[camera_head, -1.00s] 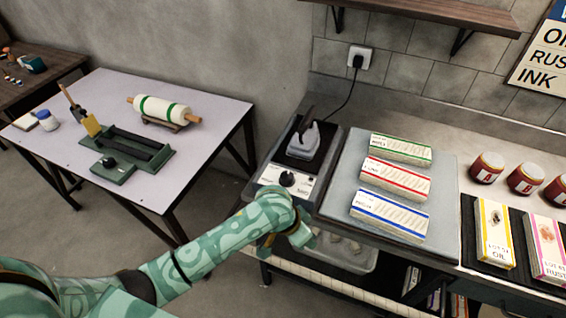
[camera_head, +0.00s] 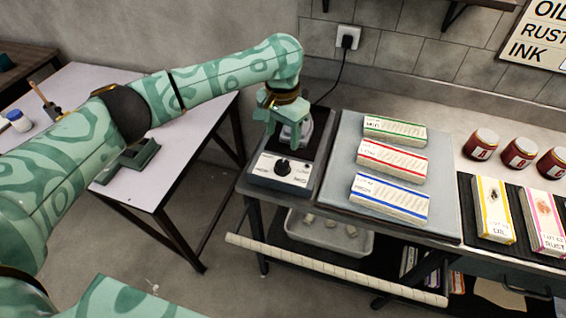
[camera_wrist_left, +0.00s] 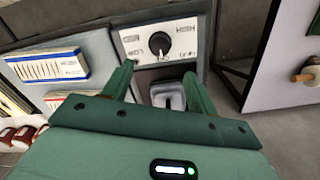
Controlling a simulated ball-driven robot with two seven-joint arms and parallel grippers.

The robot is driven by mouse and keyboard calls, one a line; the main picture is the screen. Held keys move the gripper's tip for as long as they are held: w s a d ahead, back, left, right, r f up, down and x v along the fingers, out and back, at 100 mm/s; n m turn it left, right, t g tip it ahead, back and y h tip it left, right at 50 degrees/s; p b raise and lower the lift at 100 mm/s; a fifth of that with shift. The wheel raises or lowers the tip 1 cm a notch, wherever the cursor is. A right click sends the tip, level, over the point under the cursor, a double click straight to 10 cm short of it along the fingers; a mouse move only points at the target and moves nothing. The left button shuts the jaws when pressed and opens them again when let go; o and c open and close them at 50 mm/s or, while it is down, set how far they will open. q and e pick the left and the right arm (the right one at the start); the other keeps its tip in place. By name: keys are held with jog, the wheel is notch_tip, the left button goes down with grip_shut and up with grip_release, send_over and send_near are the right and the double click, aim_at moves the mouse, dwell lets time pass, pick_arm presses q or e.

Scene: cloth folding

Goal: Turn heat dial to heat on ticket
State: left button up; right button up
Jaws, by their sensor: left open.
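The black heat dial (camera_head: 283,167) sits on a white control panel (camera_head: 264,166) at the front of the iron's station. In the left wrist view the dial (camera_wrist_left: 159,42) has a small white mark on its lower edge, with printed labels around it, LOW and HIGH among them. My left gripper (camera_head: 276,118) is open above the iron (camera_head: 296,129), behind the dial, and partly covers the iron. In the left wrist view its fingers (camera_wrist_left: 158,84) are spread, with the grey iron between and beyond them and nothing held. My right gripper is not in view. I cannot make out a ticket.
A grey board (camera_head: 345,182) right of the station carries several striped boxes. Red jars (camera_head: 519,152) stand farther right, near a wall sign (camera_head: 540,38). A cord runs to the wall socket (camera_head: 347,37).

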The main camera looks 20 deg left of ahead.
aim_at(282, 163)
pick_arm(q)
notch_tip(282, 163, down, 10)
jog(key=b, duration=0.3)
jog(key=shift+f+b, duration=0.2)
jog(key=shift+b, duration=0.2)
jog(key=c, duration=1)
